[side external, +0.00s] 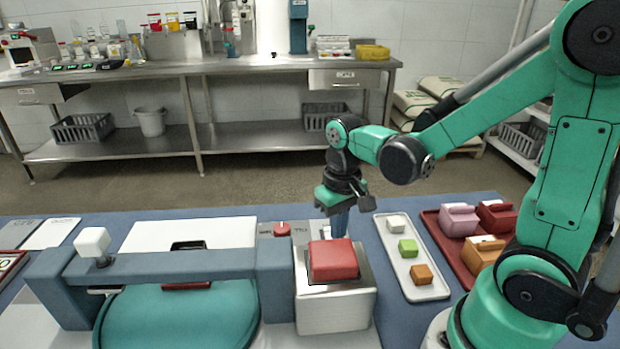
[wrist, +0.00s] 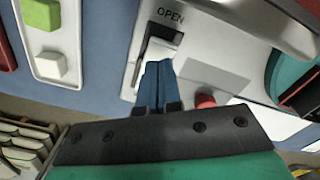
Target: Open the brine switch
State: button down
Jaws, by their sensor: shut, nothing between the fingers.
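In the wrist view a switch with a pale lever (wrist: 160,50) sits in a dark slot on a light panel, beside the printed word OPEN. No brine label is readable. My gripper (wrist: 158,66) is shut and empty, its blue fingertips at the lower end of the slot, close to the lever. I cannot tell whether they touch it. In the side view my gripper (side external: 339,232) points down over the panel, behind the metal box (side external: 335,310) with the red block on top (side external: 333,260). That box hides the fingertips and the switch there.
A red knob (side external: 282,229) is left of my gripper. The teal-lidded mill (side external: 180,315) and its blue-grey bar (side external: 175,265) stand further left. A white tray (side external: 436,290) with small blocks and a red tray (side external: 434,222) lie to the right.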

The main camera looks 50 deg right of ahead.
jog(key=shift+f, duration=1.75)
dwell(1.2)
jog(key=shift+r, duration=3.55)
jog(key=a+r+n+t, duration=0.3)
jog(key=a+r+t, duration=0.1)
jog(key=t, duration=0.3)
jog(key=shift+a, duration=0.25)
